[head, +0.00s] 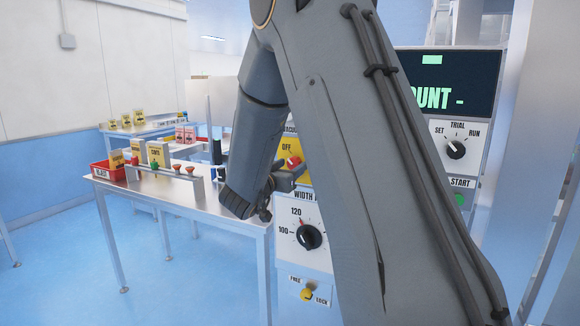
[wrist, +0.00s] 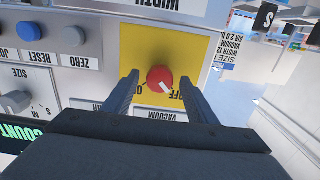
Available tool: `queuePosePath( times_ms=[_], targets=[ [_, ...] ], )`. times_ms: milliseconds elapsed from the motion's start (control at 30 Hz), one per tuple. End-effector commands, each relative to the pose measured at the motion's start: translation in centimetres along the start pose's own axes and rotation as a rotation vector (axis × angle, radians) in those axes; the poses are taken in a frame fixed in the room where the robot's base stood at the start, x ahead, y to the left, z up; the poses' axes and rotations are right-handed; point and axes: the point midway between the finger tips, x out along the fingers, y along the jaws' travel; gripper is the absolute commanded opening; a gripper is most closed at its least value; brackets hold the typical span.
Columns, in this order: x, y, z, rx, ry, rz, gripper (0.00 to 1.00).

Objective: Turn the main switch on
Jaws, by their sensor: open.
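The red rotary switch on a yellow plate shows in the wrist view (wrist: 160,79), between and just beyond my gripper's fingertips. Its white mark points toward the lower right, toward the OFF lettering. The yellow plate (wrist: 190,47) carries OFF and partly hidden lettering, with a VACUUM label below it. In the head view the red knob (head: 293,161) sits on the panel, partly behind my arm. My gripper (wrist: 157,92) is open, with one finger on each side of the knob; contact cannot be told. In the head view my gripper (head: 285,185) is at the panel, partly hidden.
The panel also bears a WIDTH dial (head: 309,237), a yellow FREE/LOCK knob (head: 307,295), a TRIAL selector (head: 455,147) and a green START button (head: 459,199). A metal table (head: 215,222) with a red bin (head: 100,170) and pouches stands at left. The floor at left is clear.

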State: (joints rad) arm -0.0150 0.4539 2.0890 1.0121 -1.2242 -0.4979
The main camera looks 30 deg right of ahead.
Motion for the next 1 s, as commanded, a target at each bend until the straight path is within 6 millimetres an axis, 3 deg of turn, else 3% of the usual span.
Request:
queuePosePath(
  times_ms=[167,400,767,1000],
  targets=[
    [-0.01,0.00,0.02,0.000,0.000,0.000,0.49],
    [-0.02,0.01,0.03,0.000,0.000,0.000,0.11],
    [-0.01,-0.02,0.17,0.062,-0.001,0.000,0.11],
    [0.01,-0.04,0.27,0.226,0.000,0.000,0.11]
  ],
)
